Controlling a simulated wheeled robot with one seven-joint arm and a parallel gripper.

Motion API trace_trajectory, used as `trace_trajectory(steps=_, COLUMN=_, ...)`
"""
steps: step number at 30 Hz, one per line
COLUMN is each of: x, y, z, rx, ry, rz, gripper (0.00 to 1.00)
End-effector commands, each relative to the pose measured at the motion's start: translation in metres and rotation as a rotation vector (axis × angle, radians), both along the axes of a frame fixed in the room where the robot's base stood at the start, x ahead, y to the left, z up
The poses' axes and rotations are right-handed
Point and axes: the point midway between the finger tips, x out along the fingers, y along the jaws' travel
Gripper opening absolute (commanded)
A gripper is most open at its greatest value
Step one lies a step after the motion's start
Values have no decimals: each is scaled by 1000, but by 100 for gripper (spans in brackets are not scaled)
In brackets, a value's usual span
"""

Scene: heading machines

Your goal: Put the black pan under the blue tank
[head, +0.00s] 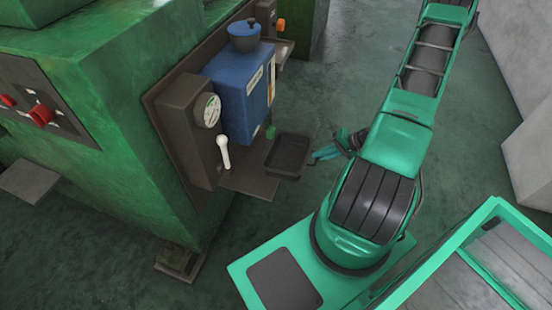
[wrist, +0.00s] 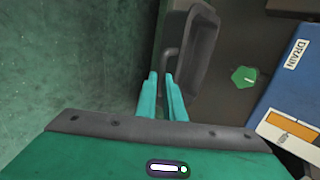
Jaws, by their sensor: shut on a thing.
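The blue tank (head: 238,98) is mounted on the green machine's side. It shows in the wrist view (wrist: 278,98) at the right with a "DRAIN" label. The black pan (head: 288,155) is a shallow rectangular tray, to the right of and lower than the tank in the head view. In the wrist view the pan (wrist: 197,50) is just beyond my fingers. My gripper (head: 326,153) is at the pan's right side. In the wrist view my gripper (wrist: 163,92) is shut on the pan's handle (wrist: 171,58). The fingertips partly hide the grip.
A flat brown shelf (head: 248,181) juts out below the tank, left of the pan. A green drain knob (head: 270,132) sits at the tank's lower right. A gauge (head: 211,110) and white lever (head: 223,152) stand left of the tank.

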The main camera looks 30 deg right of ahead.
Motion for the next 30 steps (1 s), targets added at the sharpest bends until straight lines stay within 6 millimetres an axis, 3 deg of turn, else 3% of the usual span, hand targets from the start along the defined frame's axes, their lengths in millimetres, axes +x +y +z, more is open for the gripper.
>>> trace_trajectory(steps=19, x=115, y=91, z=0, rx=0, ry=-2, rz=4, gripper=0)
trace_trajectory(steps=24, x=112, y=88, z=-24, rx=1, ry=2, rz=-2, gripper=0)
trace_trajectory(steps=30, x=112, y=87, z=-34, rx=-1, ry=1, rz=-1, gripper=0)
